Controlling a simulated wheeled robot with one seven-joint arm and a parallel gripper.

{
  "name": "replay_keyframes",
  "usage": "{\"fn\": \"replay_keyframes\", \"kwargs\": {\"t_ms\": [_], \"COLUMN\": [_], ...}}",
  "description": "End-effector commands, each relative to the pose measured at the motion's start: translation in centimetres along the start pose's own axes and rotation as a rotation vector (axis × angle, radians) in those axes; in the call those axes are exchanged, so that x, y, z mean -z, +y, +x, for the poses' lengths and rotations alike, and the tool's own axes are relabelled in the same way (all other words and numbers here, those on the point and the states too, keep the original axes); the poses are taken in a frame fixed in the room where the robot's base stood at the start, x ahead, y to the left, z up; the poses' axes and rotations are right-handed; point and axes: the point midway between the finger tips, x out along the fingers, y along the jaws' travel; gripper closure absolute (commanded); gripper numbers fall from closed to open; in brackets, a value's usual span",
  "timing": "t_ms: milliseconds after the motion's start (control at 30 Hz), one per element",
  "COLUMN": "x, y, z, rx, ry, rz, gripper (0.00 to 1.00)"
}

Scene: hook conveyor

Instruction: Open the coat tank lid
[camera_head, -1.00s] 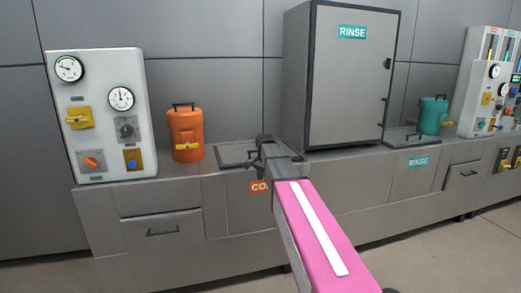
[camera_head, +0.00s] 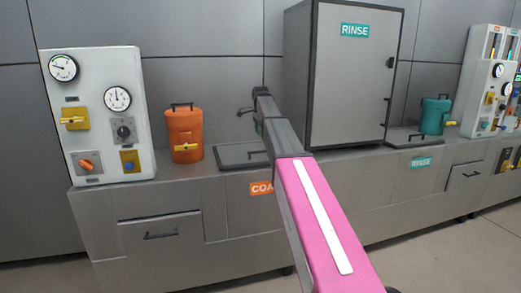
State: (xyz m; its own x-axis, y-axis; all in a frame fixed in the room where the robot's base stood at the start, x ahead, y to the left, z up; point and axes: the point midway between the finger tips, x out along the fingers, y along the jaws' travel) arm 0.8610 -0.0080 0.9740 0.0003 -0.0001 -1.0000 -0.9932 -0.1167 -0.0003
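The coat tank lid (camera_head: 232,156) is a grey panel with a dark edge, lying flat in the counter top above the orange coat label (camera_head: 261,188). A dark handle shows on it, and its right part is hidden behind my arm. My gripper (camera_head: 241,113) is at the far end of my pink and grey arm, above and apart from the lid near its right back side in the picture. The gripper is small and dark, so I cannot tell whether its fingers are open or shut. I see nothing held in it.
An orange canister (camera_head: 184,134) stands left of the lid, beside a white control panel (camera_head: 98,118) with gauges. A tall grey RINSE cabinet (camera_head: 350,90) stands close to the right of my gripper. A teal canister (camera_head: 434,117) is farther right.

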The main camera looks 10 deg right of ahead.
Motion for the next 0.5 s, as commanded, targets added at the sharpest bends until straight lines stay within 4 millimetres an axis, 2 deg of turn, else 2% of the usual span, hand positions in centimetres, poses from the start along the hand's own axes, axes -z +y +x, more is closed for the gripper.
{"fn": "replay_keyframes", "kwargs": {"t_ms": [200,500], "x": [0.0,0.0], "y": [0.1,0.1], "z": [4.1,8.2], "rx": [-0.002,-0.001], "ry": [0.000,0.000], "rz": [-0.002,-0.003], "gripper": [0.62,0.62]}}
